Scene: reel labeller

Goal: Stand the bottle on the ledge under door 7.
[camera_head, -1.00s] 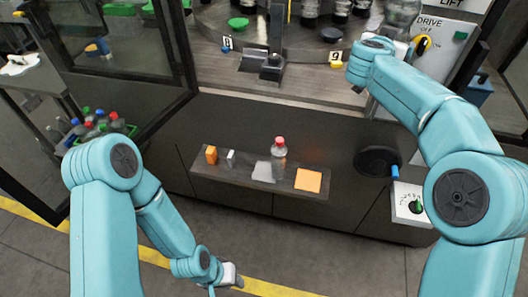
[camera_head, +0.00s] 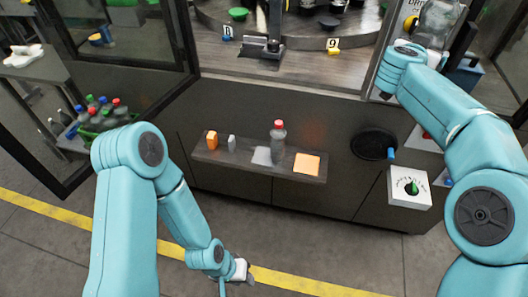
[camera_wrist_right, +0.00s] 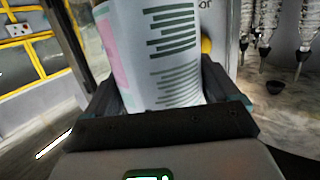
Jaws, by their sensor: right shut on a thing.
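My right gripper (camera_head: 425,55) is shut on a clear bottle (camera_head: 438,22) at the upper right of the head view, in front of the machine's right-hand panel. In the right wrist view the bottle's white label (camera_wrist_right: 170,50), with green print and a pink patch, sits between the jaws. My left gripper (camera_head: 242,270) hangs low over the floor; its jaws are too small to judge. No door marked 7 is readable.
A black handwheel (camera_head: 374,143) and white switch box (camera_head: 409,188) stick out. A crate (camera_head: 92,136) holds several bottles.

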